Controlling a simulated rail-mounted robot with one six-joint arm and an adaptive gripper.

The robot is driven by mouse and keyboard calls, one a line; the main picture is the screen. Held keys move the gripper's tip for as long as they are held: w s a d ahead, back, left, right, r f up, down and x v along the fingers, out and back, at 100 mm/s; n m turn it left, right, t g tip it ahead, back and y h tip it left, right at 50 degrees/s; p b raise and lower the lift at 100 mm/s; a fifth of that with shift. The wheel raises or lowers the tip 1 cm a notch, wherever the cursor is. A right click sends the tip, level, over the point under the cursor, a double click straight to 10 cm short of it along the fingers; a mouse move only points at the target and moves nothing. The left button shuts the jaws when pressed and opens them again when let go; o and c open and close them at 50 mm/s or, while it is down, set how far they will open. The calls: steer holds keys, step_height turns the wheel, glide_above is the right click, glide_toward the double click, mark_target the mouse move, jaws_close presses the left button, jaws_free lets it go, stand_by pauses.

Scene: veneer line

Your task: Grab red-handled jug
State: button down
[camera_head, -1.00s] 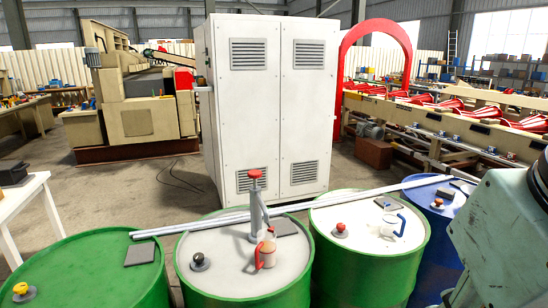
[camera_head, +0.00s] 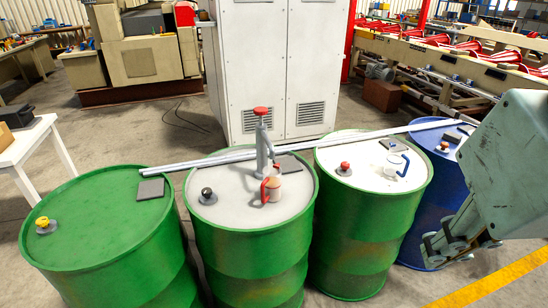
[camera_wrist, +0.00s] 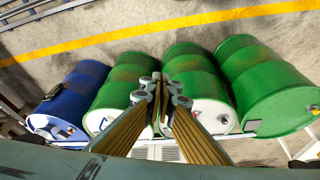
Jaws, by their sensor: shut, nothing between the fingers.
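The red-handled jug (camera_head: 273,187) is a small pale jug with a red handle on its left side. It stands on the pale top of the second green drum (camera_head: 252,245) from the left, in front of a grey pump with a red knob (camera_head: 262,130). My gripper (camera_head: 440,245) is at the right in the head view, beside the drums and well apart from the jug. In the wrist view my gripper (camera_wrist: 164,88) is shut and empty, its fingers covering part of the drum tops. I cannot make out the jug clearly there.
A blue-handled jug (camera_head: 396,163) stands on the third green drum. A blue drum (camera_head: 425,200) is at the right. A long metal bar (camera_head: 350,136) lies across the drum tops behind the jugs. A white cabinet (camera_head: 280,60) stands behind. Floor with a yellow line (camera_head: 490,279) is clear in front.

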steer(key=c, duration=1.5)
jaws_free()
steer(key=shift+c, duration=0.2)
